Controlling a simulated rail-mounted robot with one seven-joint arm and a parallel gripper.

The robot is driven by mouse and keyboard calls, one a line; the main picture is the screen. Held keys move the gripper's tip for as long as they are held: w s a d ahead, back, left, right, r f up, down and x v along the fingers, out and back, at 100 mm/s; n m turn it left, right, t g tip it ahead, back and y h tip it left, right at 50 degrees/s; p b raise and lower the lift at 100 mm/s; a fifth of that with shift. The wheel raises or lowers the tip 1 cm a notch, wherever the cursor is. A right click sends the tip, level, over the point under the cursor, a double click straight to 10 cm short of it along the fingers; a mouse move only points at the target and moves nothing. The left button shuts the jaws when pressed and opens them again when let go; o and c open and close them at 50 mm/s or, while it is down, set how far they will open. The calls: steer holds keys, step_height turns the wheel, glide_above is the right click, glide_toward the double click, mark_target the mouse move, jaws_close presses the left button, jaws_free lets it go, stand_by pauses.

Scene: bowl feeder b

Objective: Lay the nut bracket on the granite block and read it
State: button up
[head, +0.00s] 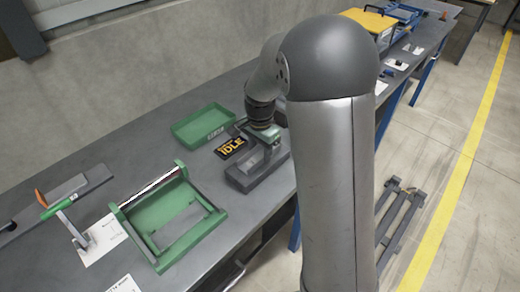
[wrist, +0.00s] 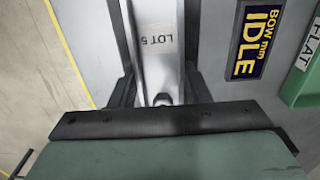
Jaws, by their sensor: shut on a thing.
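My gripper (wrist: 160,88) is shut on the nut bracket (wrist: 157,62), a silver metal piece with a "LOT 5" label, in the wrist view. The bracket points away from the palm between the two dark fingers. In the head view my gripper (head: 264,148) is over the dark grey granite block (head: 252,180) near the bench's front edge. I cannot tell whether the bracket touches the block. A black readout (head: 231,147) beside the block shows "IDLE" in yellow; it also shows in the wrist view (wrist: 245,40).
A green tray (head: 187,134), marked "FLAT" in the wrist view (wrist: 300,88), stands behind the readout. A green frame with a bar (head: 150,243) stands left of the block. White cards and tools lie at far left. My arm hides part of the bench.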

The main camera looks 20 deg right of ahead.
mark_target(260, 157)
steer(key=o, duration=1)
steer(key=shift+f, duration=0.15)
steer(key=shift+o, duration=0.2)
step_height(260, 157, up, 12)
steer(key=s+f+n, duration=0.2)
steer(key=s+n, duration=0.4)
steer(key=s, duration=0.6)
steer(key=s+f+n, duration=0.3)
steer(key=s+n, duration=0.3)
steer(key=s, duration=0.7)
steer(key=shift+a, duration=0.35)
